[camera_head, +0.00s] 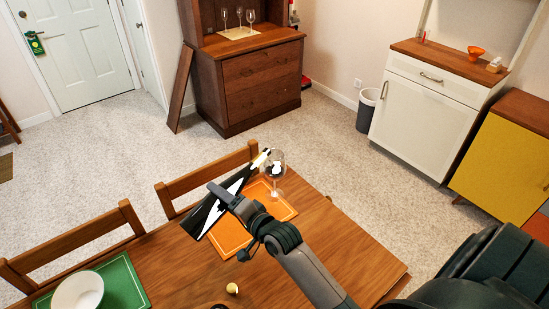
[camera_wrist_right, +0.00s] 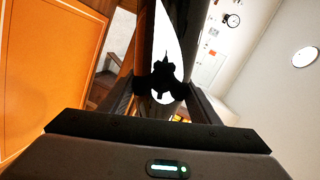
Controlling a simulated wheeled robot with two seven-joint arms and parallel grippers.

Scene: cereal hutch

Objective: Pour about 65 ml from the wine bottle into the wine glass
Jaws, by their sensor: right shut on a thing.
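The wine bottle (camera_head: 236,191), dark with a white label, is tilted, its neck pointing up and right toward the wine glass. My right gripper (camera_head: 222,194) is shut on its body above the table. In the right wrist view the bottle (camera_wrist_right: 167,45) lies between the fingers (camera_wrist_right: 165,95). The clear wine glass (camera_head: 274,170) stands upright on the orange placemat (camera_head: 232,234). The bottle's mouth is close to the glass rim; I cannot tell whether they touch. Liquid in the glass is not clear to see. My left gripper is out of view.
The table's right part is clear.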

